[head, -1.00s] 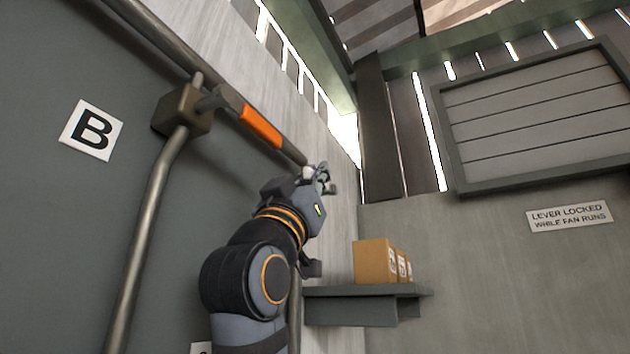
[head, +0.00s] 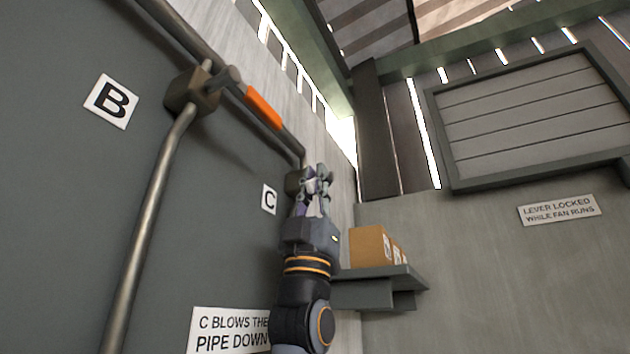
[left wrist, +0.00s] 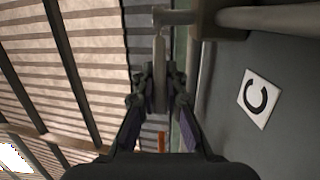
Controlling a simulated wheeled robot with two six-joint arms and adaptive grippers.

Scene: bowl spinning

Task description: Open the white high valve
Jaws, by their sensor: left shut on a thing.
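My left gripper (head: 316,188) is at the upper valve beside the C label, at the end of the pipe. In the left wrist view the gripper (left wrist: 160,88) is shut on a pale, narrow lever (left wrist: 159,50), which lies between its fingers. The lever joins a short stem on a brown valve body (left wrist: 205,18). In the head view the valve body (head: 292,183) shows just left of the fingers, and the gripper mostly hides the lever. My right gripper is in neither view.
A shelf (head: 375,290) with cardboard boxes (head: 370,246) stands right of my arm. A sign (head: 557,210) reads "LEVER LOCKED WHILE FAN RUNS".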

